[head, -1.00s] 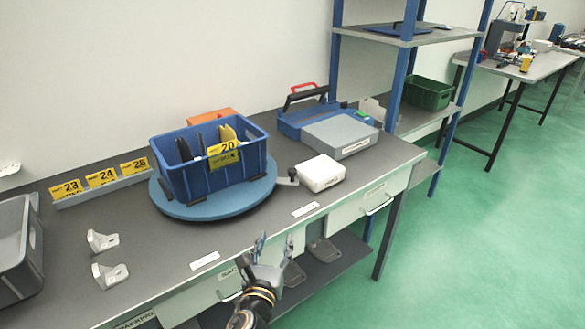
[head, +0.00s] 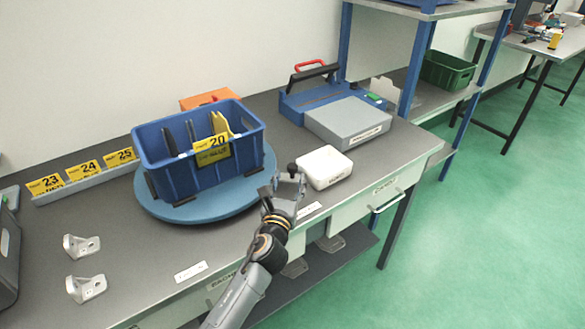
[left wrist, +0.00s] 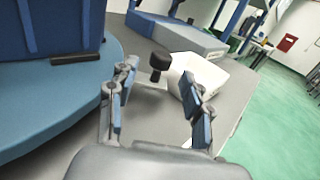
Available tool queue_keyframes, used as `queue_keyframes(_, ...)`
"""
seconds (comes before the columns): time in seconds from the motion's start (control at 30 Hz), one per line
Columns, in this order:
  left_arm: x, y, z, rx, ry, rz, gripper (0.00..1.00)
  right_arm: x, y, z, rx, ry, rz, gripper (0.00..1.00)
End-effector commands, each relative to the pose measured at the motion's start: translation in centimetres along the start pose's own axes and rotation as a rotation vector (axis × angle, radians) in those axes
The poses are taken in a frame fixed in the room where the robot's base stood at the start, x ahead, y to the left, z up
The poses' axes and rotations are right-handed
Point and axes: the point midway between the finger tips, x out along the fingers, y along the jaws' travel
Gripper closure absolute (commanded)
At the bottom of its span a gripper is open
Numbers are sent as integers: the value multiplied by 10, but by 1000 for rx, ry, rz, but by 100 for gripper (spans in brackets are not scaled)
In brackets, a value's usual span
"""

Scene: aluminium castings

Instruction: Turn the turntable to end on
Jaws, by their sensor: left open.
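The round blue turntable (head: 215,208) lies on the grey workbench and carries a blue crate (head: 185,178) with a yellow "20" card. A short arm with a dark knob (head: 292,168) sticks out at the turntable's right side; the knob also shows in the left wrist view (left wrist: 160,61). My left gripper (head: 284,187) is open at the front right of the turntable, close to the knob. In the left wrist view the knob stands ahead, between the two open fingers (left wrist: 160,100), and nothing is held. My right gripper is in neither view.
A white box (head: 325,168) sits just right of the knob, close to my left gripper. Behind it stands a blue and grey device (head: 345,122). Two metal brackets (head: 84,247) lie at the front left, near the tilted rail with number cards (head: 85,182).

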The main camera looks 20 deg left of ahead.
Motion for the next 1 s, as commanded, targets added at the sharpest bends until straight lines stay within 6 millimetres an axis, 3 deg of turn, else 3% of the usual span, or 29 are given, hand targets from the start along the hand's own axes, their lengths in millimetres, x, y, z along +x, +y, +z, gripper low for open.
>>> queue_keyframes(0.1,23,0,0,-1,-1,1,50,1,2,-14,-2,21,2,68)
queue_keyframes(0.3,45,0,0,0,0,0,50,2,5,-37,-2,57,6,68)
queue_keyframes(0.67,50,0,0,0,0,-1,50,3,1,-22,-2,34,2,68)
queue_keyframes(0.93,50,0,0,0,0,-1,100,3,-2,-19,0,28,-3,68)
queue_keyframes(1.0,50,0,0,0,0,-1,100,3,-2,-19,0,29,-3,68)
